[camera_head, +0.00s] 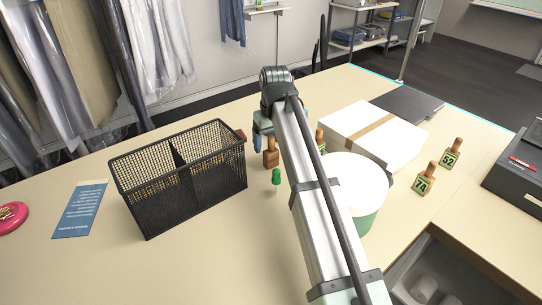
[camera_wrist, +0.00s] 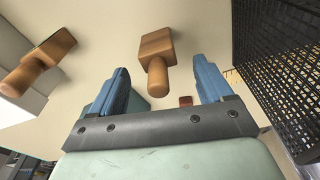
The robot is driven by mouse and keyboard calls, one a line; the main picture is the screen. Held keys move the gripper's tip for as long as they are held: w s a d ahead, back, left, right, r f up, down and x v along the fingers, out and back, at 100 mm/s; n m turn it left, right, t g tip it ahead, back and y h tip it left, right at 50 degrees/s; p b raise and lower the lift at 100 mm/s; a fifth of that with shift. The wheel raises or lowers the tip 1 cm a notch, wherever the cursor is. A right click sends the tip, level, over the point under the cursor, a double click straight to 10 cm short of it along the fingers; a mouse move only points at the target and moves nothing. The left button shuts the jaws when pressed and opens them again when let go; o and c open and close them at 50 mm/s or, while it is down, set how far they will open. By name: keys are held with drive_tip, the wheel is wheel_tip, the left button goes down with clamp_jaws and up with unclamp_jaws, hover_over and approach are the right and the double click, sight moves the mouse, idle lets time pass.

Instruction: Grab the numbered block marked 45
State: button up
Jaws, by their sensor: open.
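My gripper (camera_head: 263,133) is open over the table, just right of the black mesh basket. In the wrist view its two blue fingers (camera_wrist: 160,68) stand apart. A wooden block with a round handle (camera_wrist: 157,52) shows in the gap between them, not gripped. A second wooden block (camera_wrist: 38,62) lies to the left in the wrist view, probably the one partly behind my arm (camera_head: 319,138). No 45 is readable on any block.
Blocks reading 52 (camera_head: 451,156) and apparently 71 (camera_head: 425,180) stand at the right. The mesh basket (camera_head: 178,178) is close to the gripper.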

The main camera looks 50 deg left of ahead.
sight(271, 150)
wheel_tip(271, 150, down, 4)
drive_tip(key=shift+w+a+r, duration=0.1)
drive_tip(key=shift+r, duration=0.15)
drive_tip(key=c, duration=1.4)
